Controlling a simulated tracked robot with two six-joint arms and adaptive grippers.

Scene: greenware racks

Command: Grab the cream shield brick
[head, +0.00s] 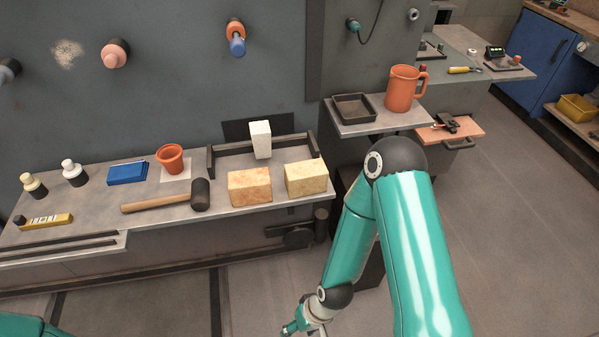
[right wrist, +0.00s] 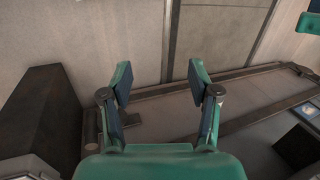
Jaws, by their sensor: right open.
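The cream brick (head: 306,177) is a pale yellowish block lying at the right front of the grey bench. An orange-tan brick (head: 249,187) lies just left of it, with a small gap between them. A white block (head: 260,140) stands upright behind them. My right gripper (right wrist: 160,82) is open and empty in the right wrist view, with no brick between or near its fingers. In the head view my right arm hangs down in front of the bench, its wrist low at the bottom edge, apart from and below the bricks. My left gripper is not in view.
A mallet (head: 165,199) lies left of the bricks. A dark low-walled frame (head: 222,148) is behind them. An orange pot (head: 170,158) and blue box (head: 127,173) stand farther left. On a shelf to the right are a black tray (head: 353,108) and terracotta jug (head: 402,88).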

